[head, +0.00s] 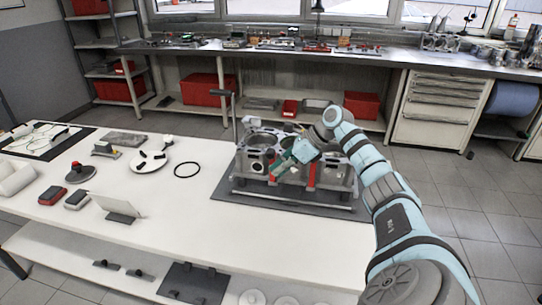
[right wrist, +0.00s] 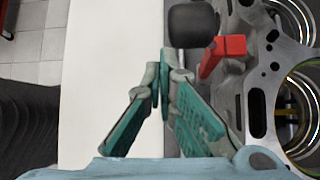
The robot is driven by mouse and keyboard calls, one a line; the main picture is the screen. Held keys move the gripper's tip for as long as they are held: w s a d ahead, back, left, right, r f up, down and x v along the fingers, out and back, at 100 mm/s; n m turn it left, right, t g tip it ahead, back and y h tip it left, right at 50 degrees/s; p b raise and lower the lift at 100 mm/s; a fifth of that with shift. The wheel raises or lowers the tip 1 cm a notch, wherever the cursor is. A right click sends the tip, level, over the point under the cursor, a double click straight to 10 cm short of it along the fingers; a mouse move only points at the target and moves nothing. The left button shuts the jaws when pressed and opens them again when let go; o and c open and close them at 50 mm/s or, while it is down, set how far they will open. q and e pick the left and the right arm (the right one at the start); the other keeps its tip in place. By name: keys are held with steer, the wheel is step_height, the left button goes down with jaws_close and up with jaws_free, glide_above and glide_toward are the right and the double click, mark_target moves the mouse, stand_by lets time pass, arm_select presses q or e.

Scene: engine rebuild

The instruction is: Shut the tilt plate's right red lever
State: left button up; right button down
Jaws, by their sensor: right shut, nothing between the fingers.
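The engine block (head: 338,178) sits on the tilt plate on the worktable. A red lever (head: 311,176) stands upright at its front; a red lever (right wrist: 222,54) also shows beside the block in the right wrist view. I cannot tell for sure whether these are the same lever. My right gripper (head: 276,173), with teal fingers, is at the front of the block, left of the red lever. Its fingertips (right wrist: 163,68) are together and empty, to the lower left of the lever and apart from it in the right wrist view. My left gripper is out of view.
A black rounded knob (right wrist: 193,24) is next to the lever. A dark mat (head: 330,209) lies under the block. A black ring (head: 187,170), a white disc part (head: 146,162) and a small grey stand (head: 120,208) lie to the left.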

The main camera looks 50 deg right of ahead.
steer(key=shift+w+r, duration=0.1)
steer(key=shift+w, duration=0.1)
stand_by(0.3)
steer(key=shift+r, duration=0.1)
steer(key=v, duration=1.1)
steer(key=shift+s+d+r, duration=0.2)
steer(key=shift+r, duration=0.05)
